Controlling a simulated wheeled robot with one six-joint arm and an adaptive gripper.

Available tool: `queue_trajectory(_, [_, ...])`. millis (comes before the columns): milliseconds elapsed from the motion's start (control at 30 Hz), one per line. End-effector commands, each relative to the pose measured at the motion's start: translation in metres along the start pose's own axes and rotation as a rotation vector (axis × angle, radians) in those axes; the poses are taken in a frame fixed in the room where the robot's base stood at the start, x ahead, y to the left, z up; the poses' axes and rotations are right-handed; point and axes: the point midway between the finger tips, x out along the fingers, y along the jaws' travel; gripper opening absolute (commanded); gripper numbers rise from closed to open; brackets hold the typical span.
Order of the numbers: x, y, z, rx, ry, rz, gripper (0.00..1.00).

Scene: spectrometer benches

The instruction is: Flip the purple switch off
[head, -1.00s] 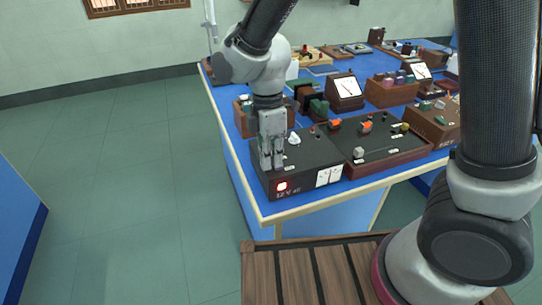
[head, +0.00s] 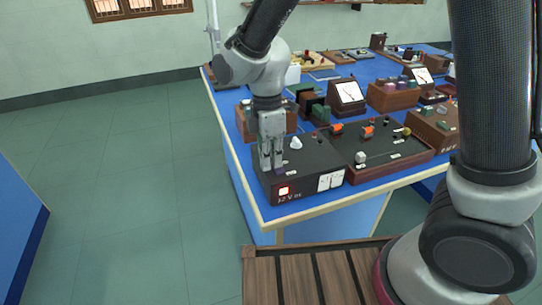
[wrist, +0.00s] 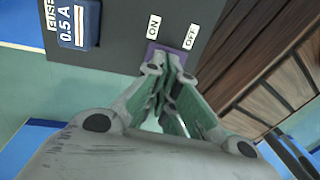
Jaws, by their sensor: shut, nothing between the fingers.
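The purple switch (wrist: 152,52) sits on a dark box between the ON and OFF labels in the wrist view. It is partly covered by my gripper (wrist: 172,62), whose shut, empty fingers are right at it; I cannot tell whether they touch. In the head view my gripper (head: 271,166) points down at the front top of the black power supply box (head: 310,160), and a bit of purple (head: 279,170) shows beside the fingertips. A red lamp (head: 284,191) glows on the box front, above the "12 V DC" marking. The switch's tilt is not clear.
A blue fuse holder (wrist: 80,22) marked 0.5 A is close by on the box. A white knob (head: 296,143) stands behind the gripper. A brown-framed circuit board (head: 375,150) adjoins on the right. Open floor lies left of the blue bench (head: 228,120).

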Motion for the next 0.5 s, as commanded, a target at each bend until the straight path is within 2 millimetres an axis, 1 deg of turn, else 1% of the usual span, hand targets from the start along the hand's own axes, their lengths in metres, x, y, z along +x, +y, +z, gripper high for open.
queue_trajectory(67, [-0.003,0.001,0.0,0.0,0.001,0.002,0.0])
queue_trajectory(167, [-0.014,0.001,-0.001,0.002,0.002,0.003,0.0])
queue_trajectory(267, [-0.033,0.002,-0.002,0.004,0.004,0.006,0.0])
queue_trajectory(500, [-0.089,0.001,-0.001,0.006,0.004,0.005,0.0])
